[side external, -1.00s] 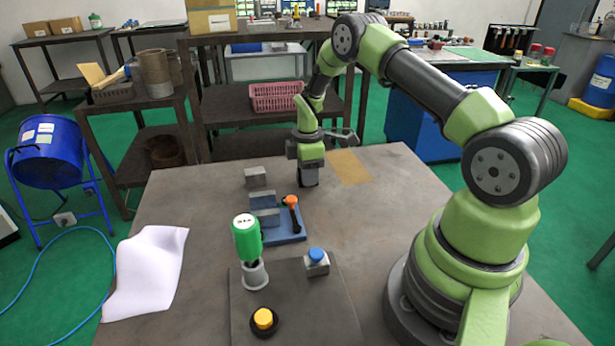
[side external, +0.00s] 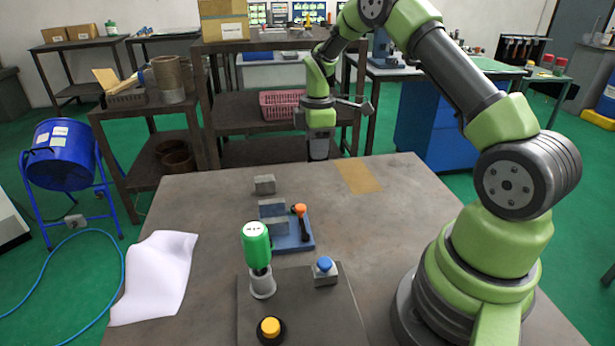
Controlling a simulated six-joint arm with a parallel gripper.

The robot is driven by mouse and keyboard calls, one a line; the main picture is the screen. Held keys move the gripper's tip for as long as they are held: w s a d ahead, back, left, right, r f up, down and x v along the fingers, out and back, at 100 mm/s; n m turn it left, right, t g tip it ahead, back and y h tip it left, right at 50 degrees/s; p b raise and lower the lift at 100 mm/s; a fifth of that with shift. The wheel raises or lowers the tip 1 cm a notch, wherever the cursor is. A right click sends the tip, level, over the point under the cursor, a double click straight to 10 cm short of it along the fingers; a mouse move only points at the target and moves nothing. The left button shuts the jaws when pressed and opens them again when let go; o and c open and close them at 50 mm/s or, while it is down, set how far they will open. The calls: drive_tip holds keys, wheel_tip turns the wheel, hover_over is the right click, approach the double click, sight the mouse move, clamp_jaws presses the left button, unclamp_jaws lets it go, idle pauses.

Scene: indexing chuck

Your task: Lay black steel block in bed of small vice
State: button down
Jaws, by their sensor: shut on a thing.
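The small vice has a blue base (side external: 306,240) on the table, with grey upright jaws (side external: 272,210) and an orange-tipped lever (side external: 301,212). My gripper (side external: 319,150) is raised above the far part of the table, behind and slightly right of the vice. It points down and is shut on a small dark piece, which I take for the black steel block; the fingers hide most of it and its edges are hard to make out. The vice bed is largely hidden by its jaws from this side.
A loose grey block (side external: 264,184) lies behind the vice. A green-capped bottle-like device (side external: 257,250), a blue-button box (side external: 325,271) and a yellow button (side external: 270,328) stand in front. White paper (side external: 155,275) lies left. A tan patch (side external: 357,176) marks the table's back right.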

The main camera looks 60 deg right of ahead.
drive_tip(key=s+a+r+m, duration=0.4)
drive_tip(key=a, duration=0.4)
drive_tip(key=s+a+r+m, duration=0.4)
drive_tip(key=a+m, duration=0.1)
drive_tip(key=a, duration=0.4)
drive_tip(key=n, duration=0.9)
hover_over(272, 200)
drive_tip(key=s+a, duration=0.2)
wheel_tip(272, 200, down, 3)
wheel_tip(272, 200, down, 10)
drive_tip(key=shift+f, duration=0.1)
drive_tip(key=shift+f, duration=0.25)
